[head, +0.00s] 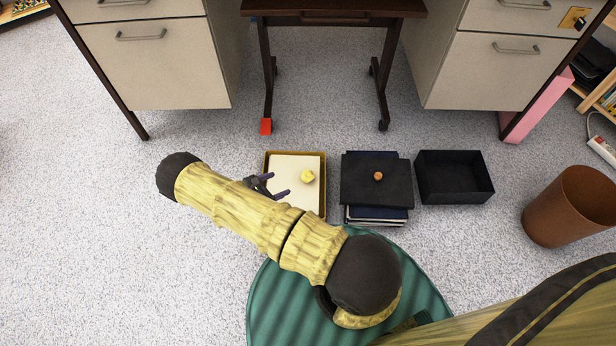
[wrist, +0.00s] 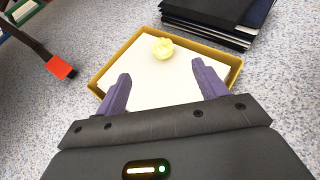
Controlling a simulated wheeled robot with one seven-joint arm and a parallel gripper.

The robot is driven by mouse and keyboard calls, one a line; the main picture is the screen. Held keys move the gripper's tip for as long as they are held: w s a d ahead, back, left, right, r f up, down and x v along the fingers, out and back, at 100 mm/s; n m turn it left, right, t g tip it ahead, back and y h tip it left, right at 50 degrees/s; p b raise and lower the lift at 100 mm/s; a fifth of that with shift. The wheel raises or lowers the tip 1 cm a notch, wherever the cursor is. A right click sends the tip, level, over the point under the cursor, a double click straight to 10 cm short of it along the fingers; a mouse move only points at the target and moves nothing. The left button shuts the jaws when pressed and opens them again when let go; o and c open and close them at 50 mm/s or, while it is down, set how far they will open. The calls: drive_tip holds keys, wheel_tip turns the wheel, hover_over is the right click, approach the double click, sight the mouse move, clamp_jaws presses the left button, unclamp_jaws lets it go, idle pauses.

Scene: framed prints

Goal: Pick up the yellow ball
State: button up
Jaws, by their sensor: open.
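The yellow ball (head: 307,177) looks small and lumpy and sits on the white surface inside a shallow yellow tray (head: 323,206). In the wrist view the ball (wrist: 162,48) is near the tray's far side, beyond my fingertips. My gripper (head: 269,186) is open and empty, over the left part of the tray, with the ball to its right in the head view. In the wrist view its two purple fingers (wrist: 160,85) are spread apart, with the white surface showing between them.
A stack of dark folders (head: 350,190) with a small orange ball (head: 378,176) on top is right of the tray. An empty black box (head: 455,178) and a brown bin (head: 568,207) are further right. A red block (head: 266,126) is by the desk leg. Floor at left is clear.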

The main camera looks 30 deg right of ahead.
sight(305, 175)
drive_tip(key=b+x, duration=0.5)
drive_tip(key=x, duration=0.5)
drive_tip(key=shift+d+f, duration=0.15)
drive_tip(key=shift+w+d, duration=0.1)
drive_tip(key=shift+d, duration=0.25)
drive_tip(key=shift+d+f+b, duration=0.35)
drive_tip(key=shift+f+b, duration=0.05)
drive_tip(key=shift+b, duration=0.1)
drive_tip(key=b+x, duration=0.3)
drive_tip(key=x, duration=0.1)
drive_tip(key=shift+f, duration=0.15)
drive_tip(key=shift+w+d, duration=0.1)
